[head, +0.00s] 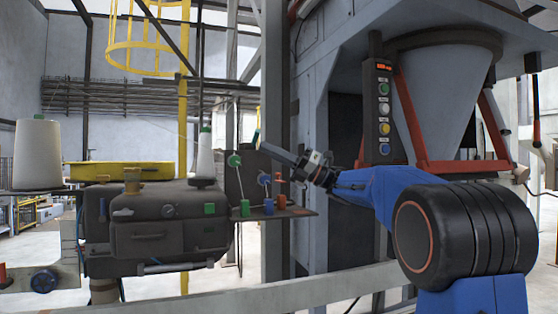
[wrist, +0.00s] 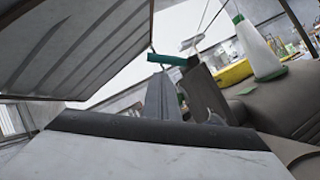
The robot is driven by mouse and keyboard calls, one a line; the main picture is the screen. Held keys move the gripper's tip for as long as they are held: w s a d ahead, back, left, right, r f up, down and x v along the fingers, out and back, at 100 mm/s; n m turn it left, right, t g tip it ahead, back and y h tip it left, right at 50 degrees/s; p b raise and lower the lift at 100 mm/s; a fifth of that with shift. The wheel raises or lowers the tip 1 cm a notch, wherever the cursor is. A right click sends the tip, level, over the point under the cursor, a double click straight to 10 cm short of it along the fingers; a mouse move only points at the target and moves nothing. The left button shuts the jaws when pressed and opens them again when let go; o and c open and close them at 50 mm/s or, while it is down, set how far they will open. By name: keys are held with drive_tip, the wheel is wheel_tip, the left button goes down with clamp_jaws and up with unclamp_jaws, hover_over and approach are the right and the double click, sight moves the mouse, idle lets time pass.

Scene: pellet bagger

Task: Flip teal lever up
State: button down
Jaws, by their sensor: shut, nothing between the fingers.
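A teal piece, likely the teal lever (head: 256,137), shows as a thin tilted sliver just behind the end of my gripper in the head view. In the wrist view a teal bar (wrist: 173,60) lies across the picture just beyond the fingertips. My gripper (head: 264,149) reaches left from the blue arm, shut and empty. In the wrist view my gripper (wrist: 178,72) points toward the teal bar; I cannot tell whether they touch. The lever's lower part and pivot are hidden.
Levers with a green knob (head: 234,160), a blue knob (head: 264,180) and an orange knob (head: 280,178) stand close below my gripper on a small shelf (head: 300,212). A button panel (head: 378,110) is at right. A white thread cone (head: 205,157) stands left.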

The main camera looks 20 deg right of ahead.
drive_tip(key=shift+w+a+r, duration=0.2)
drive_tip(key=shift+w+r, duration=0.25)
drive_tip(key=shift+r, duration=0.3)
drive_tip(key=shift+r+m+t+h, duration=0.2)
drive_tip(key=shift+r+m+h, duration=0.05)
drive_tip(key=shift+m, duration=0.35)
drive_tip(key=shift+r+m+t+h, duration=0.2)
drive_tip(key=shift+m+h, duration=0.05)
drive_tip(key=shift+m, duration=0.35)
drive_tip(key=shift+w+r+m+t+h, duration=0.25)
drive_tip(key=shift+w+r+m+h, duration=0.35)
drive_tip(key=shift+m, duration=0.55)
drive_tip(key=shift+w+r+m+t+h, duration=0.2)
drive_tip(key=shift+w+r+m+h, duration=0.15)
drive_tip(key=shift+r+m+h, duration=0.5)
drive_tip(key=shift+w+r+m+t+h, duration=0.25)
drive_tip(key=shift+w+r+m+h, duration=0.4)
drive_tip(key=shift+m, duration=0.75)
drive_tip(key=shift+r, duration=0.2)
